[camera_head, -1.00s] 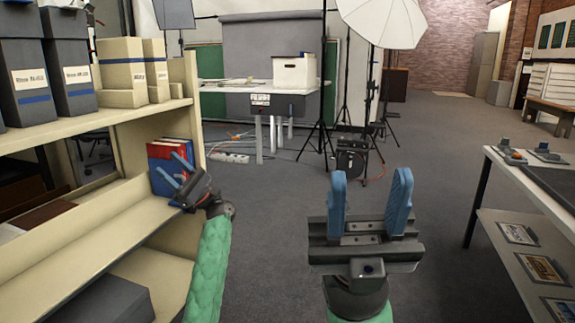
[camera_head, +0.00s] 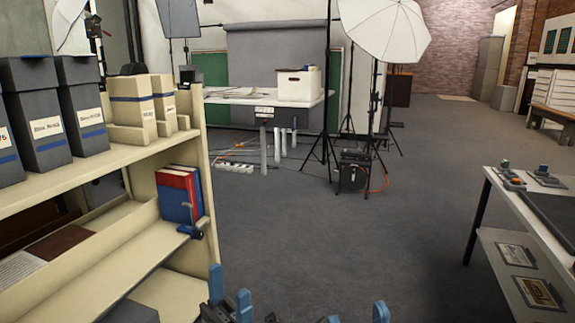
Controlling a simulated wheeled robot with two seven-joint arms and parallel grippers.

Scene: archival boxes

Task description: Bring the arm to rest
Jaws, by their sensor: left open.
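My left gripper (camera_head: 230,292) is low at the bottom edge of the head view, in front of the shelf unit. Its two blue fingers stand apart with nothing between them. My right gripper (camera_head: 357,314) is further right at the same edge. Only its two blue fingertips show, well apart with a bare gap; the rest is cut off. The red and blue books (camera_head: 181,193) stand upright on the middle shelf, clear of both grippers. A small grey and blue piece (camera_head: 192,231) is at the shelf's front edge beside them; I cannot tell what it is.
The cream shelf unit (camera_head: 150,166) on the left holds grey archival boxes (camera_head: 88,100) and cream boxes (camera_head: 133,105). A white table (camera_head: 499,191) with small items stands at right. A backdrop table (camera_head: 240,99), tripods and an umbrella lamp (camera_head: 385,30) are behind. Floor between is clear.

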